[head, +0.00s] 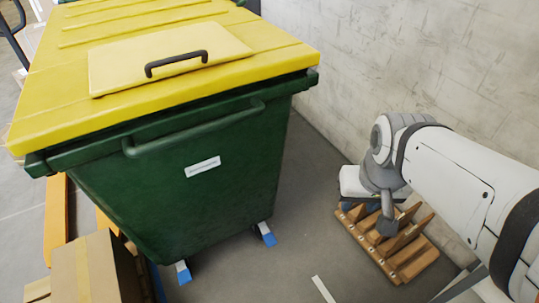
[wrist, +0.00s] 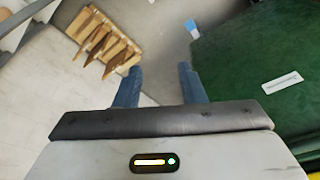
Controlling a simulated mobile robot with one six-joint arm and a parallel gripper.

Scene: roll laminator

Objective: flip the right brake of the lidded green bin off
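The lidded green bin (head: 230,145) stands at left in the head view, with a yellow lid (head: 110,45) shut on top. Its right brake (head: 265,234) is a blue and white pedal low at the bin's front right corner. It also shows at the top of the wrist view (wrist: 192,28). A second such pedal, the left brake (head: 183,272), is at the front left corner. My gripper (wrist: 163,78) is open and empty, its blue fingers apart. It is above the floor to the right of the bin, away from the brake. In the head view it is mostly hidden by my arm.
A wooden rack or pallet (head: 412,262) lies on the floor at right, below my arm. A concrete wall (head: 400,50) runs behind. Cardboard boxes (head: 88,272) stand at the lower left. Floor between bin and rack is clear.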

